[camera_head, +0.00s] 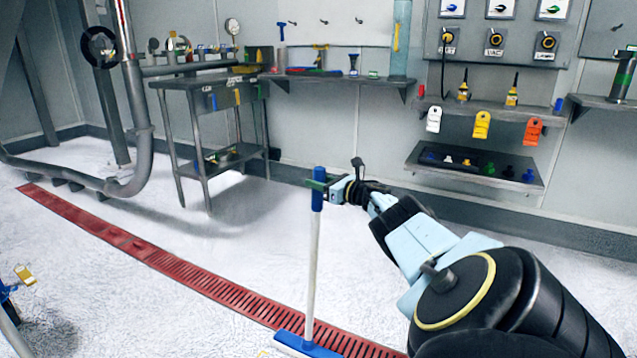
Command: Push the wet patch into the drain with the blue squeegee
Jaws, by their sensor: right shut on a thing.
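My right gripper (322,186) is shut on the upper grip of the blue squeegee. The squeegee has a white pole (313,260) and a blue head (318,350). It stands nearly upright, with its head at the bottom edge of the view, partly cut off, over or beside the drain. I cannot tell whether the head touches the floor. The drain is a long red grating (150,255) running from the left wall side to the bottom centre. I cannot make out a clear wet patch on the pale, speckled floor. My left gripper is not in view.
A steel table (190,85) stands at the back left. A thick grey pipe (137,150) runs beside it and along the floor at left. Wall shelves and a control panel (490,45) are at the back. Open floor lies on both sides of the drain.

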